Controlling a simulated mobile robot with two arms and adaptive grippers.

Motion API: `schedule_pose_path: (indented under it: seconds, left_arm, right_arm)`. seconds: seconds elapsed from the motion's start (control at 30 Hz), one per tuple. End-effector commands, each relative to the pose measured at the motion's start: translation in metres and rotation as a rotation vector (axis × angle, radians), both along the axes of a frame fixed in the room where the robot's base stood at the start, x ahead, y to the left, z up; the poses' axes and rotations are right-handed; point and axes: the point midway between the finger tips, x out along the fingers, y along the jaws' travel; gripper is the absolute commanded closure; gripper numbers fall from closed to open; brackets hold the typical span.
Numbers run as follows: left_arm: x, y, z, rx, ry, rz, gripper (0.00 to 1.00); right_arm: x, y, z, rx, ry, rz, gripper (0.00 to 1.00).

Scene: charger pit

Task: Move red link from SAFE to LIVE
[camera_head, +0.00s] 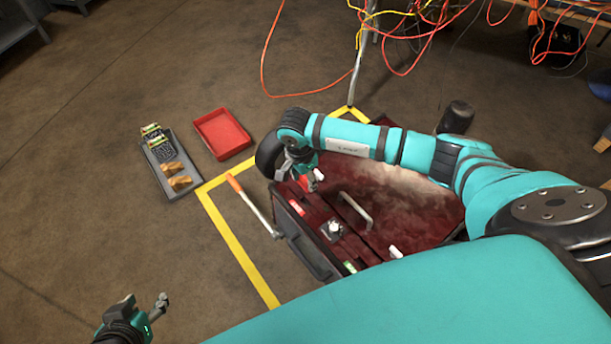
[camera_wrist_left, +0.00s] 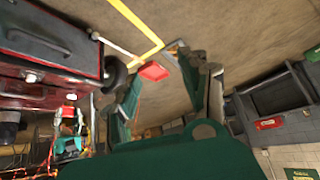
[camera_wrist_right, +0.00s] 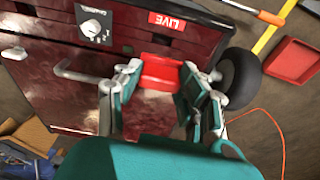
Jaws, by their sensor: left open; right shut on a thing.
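My right gripper (camera_wrist_right: 160,76) is shut on the red link (camera_wrist_right: 160,72), a red block between its fingertips, over the dark red charger box (camera_wrist_right: 60,97). The red LIVE label (camera_wrist_right: 168,20) lies just beyond the link; it also shows in the head view (camera_head: 297,208). I cannot tell whether the link touches the box or is seated. A green label (camera_head: 350,267) is at the box's other end, probably SAFE, too small to read. My left gripper (camera_head: 147,312) is open and empty, off the box at lower left.
The box carries a knob (camera_head: 333,229) and a metal handle (camera_head: 354,210). An orange-handled bar (camera_head: 252,203) lies beside it. A red tray (camera_head: 222,134) and a grey tray (camera_head: 155,165) with parts stand on the floor. Loose cables (camera_head: 400,30) hang at the back.

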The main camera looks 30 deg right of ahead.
Motion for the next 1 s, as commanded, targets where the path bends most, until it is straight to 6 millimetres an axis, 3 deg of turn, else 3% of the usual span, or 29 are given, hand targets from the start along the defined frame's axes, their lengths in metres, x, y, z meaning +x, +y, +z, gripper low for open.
schedule_pose_path:
  seconds: [0.57,1.0]
  left_arm:
    - [0.054,-0.020,0.037,-0.073,-0.333,-0.024,0.55]
    - [0.084,-0.034,0.080,-0.137,-0.603,-0.042,0.55]
  right_arm:
    - [0.000,0.000,-0.020,0.000,0.000,0.000,0.97]
    - [0.000,0.000,-0.035,0.001,0.000,0.000,0.97]
